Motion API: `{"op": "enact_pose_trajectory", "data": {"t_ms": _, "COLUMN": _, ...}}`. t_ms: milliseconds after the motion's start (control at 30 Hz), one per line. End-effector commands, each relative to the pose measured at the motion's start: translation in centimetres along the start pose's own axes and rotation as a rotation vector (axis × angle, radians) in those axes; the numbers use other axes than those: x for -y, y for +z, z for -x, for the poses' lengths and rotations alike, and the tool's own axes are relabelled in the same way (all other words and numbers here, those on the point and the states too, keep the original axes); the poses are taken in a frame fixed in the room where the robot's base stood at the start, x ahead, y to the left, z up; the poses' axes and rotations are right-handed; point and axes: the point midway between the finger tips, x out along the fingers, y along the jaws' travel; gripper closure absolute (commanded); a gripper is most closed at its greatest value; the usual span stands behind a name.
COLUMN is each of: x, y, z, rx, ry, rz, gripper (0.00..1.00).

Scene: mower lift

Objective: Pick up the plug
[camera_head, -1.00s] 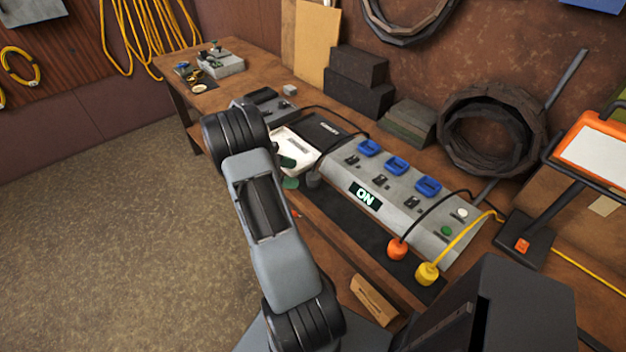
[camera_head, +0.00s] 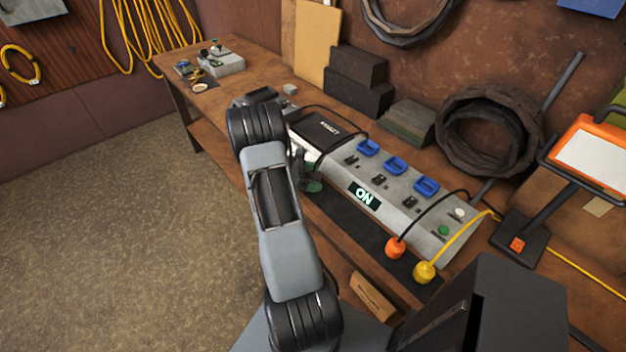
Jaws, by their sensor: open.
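An orange plug (camera_head: 395,248) on a black cord and a yellow plug (camera_head: 424,272) on a yellow cord stand on the dark mat (camera_head: 345,215) in front of the grey power panel (camera_head: 400,205). My gripper (camera_head: 311,178) is low over the left end of the mat, its greenish fingertips partly seen behind my arm. It is open. A small dark grey plug-like piece sits at or between the fingers; it is mostly hidden, and I cannot tell whether they touch it.
The panel has blue sockets (camera_head: 395,165) and a lit ON sign (camera_head: 364,197). A black box (camera_head: 325,130) lies left of it. An orange-framed work lamp (camera_head: 590,150) stands at the right. A cable coil (camera_head: 450,135) leans on the back wall.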

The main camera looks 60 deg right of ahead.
Motion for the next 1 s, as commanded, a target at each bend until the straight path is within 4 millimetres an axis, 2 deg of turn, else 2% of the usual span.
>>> {"op": "enact_pose_trajectory", "data": {"t_ms": 67, "x": 0.00, "y": -0.01, "z": 0.01, "rx": 0.000, "ry": 0.000, "rz": 0.000, "gripper": 0.22}}
{"op": "enact_pose_trajectory", "data": {"t_ms": 633, "x": -0.01, "y": 0.00, "z": 0.04, "rx": 0.000, "ry": 0.000, "rz": 0.000, "gripper": 0.77}}
{"op": "enact_pose_trajectory", "data": {"t_ms": 1000, "x": -0.04, "y": 0.44, "z": 0.22, "rx": 0.000, "ry": 0.001, "rz": -0.001, "gripper": 0.77}}
